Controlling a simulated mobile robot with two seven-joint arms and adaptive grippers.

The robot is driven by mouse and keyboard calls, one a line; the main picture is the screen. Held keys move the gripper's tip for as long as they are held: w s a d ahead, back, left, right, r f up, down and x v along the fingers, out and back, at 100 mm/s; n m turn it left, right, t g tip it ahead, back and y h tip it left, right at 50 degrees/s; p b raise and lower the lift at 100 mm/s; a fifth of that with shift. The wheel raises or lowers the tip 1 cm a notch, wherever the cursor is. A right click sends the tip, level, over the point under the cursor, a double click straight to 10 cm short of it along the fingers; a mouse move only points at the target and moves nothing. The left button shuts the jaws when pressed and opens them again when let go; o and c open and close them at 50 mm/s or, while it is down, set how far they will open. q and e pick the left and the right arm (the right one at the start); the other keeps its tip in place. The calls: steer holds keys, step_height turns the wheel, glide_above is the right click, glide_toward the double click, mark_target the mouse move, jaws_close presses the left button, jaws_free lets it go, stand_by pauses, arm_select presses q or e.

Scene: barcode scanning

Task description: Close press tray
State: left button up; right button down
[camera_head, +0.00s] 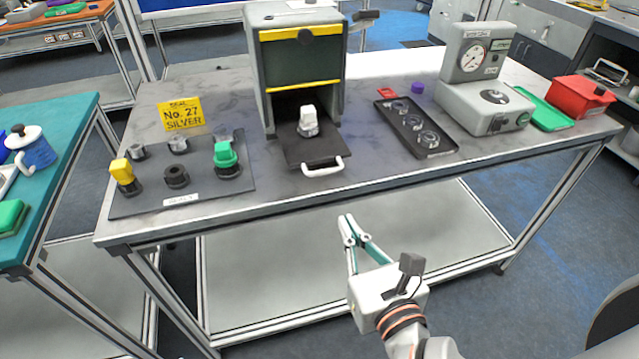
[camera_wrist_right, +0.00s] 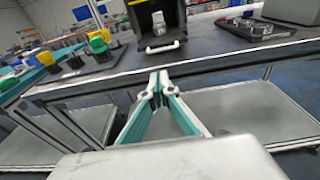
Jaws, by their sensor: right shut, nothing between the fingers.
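The press (camera_head: 299,62) is a grey box with a yellow-edged dark front, standing at the back of the table. Its black tray (camera_head: 312,153) is pulled out at the front, with a white handle (camera_head: 323,168) at its near edge. A pale, white-topped piece (camera_head: 308,120) sits on the tray. The tray handle also shows in the right wrist view (camera_wrist_right: 162,47). My right gripper (camera_head: 350,229) is shut and empty, in front of and below the table edge, apart from the handle. In the right wrist view its fingertips (camera_wrist_right: 158,86) meet. My left gripper is out of view.
A dark board (camera_head: 182,203) with yellow, green and dark pieces lies left of the tray. A yellow sign (camera_head: 181,113) stands behind it. A black tray with round parts (camera_head: 416,127) and a dial gauge (camera_head: 474,54) are to the right. The table's front edge (camera_head: 400,181) lies between gripper and tray.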

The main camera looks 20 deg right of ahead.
steer(key=w+b, duration=0.1)
steer(key=w, duration=0.2)
glide_toward(317, 161)
steer(key=shift+w+a+f, duration=0.15)
steer(key=shift+w+f, duration=0.55)
steer(key=shift+f, duration=0.15)
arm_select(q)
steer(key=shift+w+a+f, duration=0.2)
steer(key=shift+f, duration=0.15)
arm_select(e)
steer(key=shift+w, duration=0.6)
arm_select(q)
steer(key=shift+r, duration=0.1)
arm_select(e)
steer(key=shift+w, duration=0.1)
steer(key=shift+w, duration=0.35)
steer(key=w, duration=0.7)
steer(key=shift+w+a, duration=0.2)
steer(key=shift+w, duration=0.5)
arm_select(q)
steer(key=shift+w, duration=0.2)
arm_select(e)
steer(key=shift+s, duration=0.1)
